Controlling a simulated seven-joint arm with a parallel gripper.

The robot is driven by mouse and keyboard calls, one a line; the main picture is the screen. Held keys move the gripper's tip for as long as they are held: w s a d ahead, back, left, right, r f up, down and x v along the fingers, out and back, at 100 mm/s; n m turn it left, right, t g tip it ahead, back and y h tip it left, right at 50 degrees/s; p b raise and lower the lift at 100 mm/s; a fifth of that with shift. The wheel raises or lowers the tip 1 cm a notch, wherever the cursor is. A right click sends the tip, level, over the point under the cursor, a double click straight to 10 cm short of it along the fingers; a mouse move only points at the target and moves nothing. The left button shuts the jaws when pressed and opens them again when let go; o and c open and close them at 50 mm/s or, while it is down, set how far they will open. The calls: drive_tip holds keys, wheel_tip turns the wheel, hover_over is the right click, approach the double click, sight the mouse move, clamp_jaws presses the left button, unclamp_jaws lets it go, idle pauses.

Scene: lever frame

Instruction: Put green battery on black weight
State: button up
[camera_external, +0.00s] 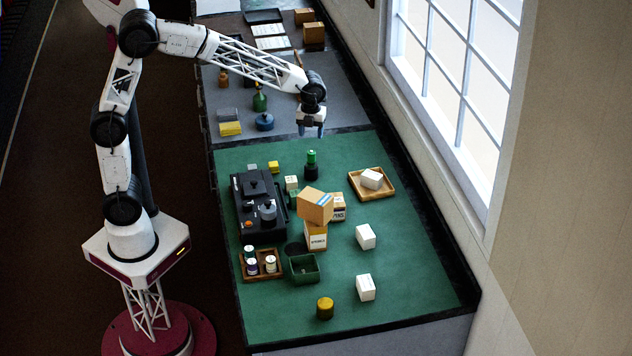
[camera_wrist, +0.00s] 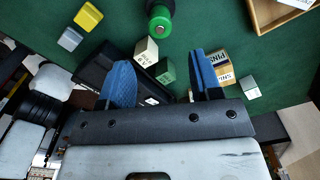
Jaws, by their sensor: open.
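The green battery (camera_external: 311,157) is a small upright green cylinder. It appears to stand on top of the black weight (camera_external: 311,172), a wider dark cylinder on the green mat. In the wrist view the green battery (camera_wrist: 160,20) is at the top centre, with the black weight (camera_wrist: 161,4) behind it, partly cut off by the frame edge. My gripper (camera_external: 311,133) is above the far part of the mat, higher than the battery and apart from it. In the wrist view its blue fingers (camera_wrist: 160,64) are spread with nothing held between them.
A black machine (camera_external: 258,205) stands to the left. Stacked cardboard boxes (camera_external: 316,207) stand in front of the weight. A wooden tray (camera_external: 386,190) with a white box is to the right. A small green bin (camera_external: 304,268) is nearer.

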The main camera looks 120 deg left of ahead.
idle(0.3)
drive_tip(key=s+d+r+n+t, duration=0.1)
drive_tip(key=s+d+r+n, duration=0.15)
drive_tip(key=d, duration=1.25)
drive_tip(key=s+d+r+n, duration=0.1)
drive_tip(key=d+r+n, duration=0.3)
drive_tip(key=d, duration=1.2)
drive_tip(key=s+d+f+n+t, duration=0.1)
drive_tip(key=s+d+f+n, duration=0.2)
drive_tip(key=s+d, duration=1.4)
drive_tip(key=d+n, duration=0.3)
drive_tip(key=n, duration=0.1)
drive_tip(key=shift+t, duration=0.3)
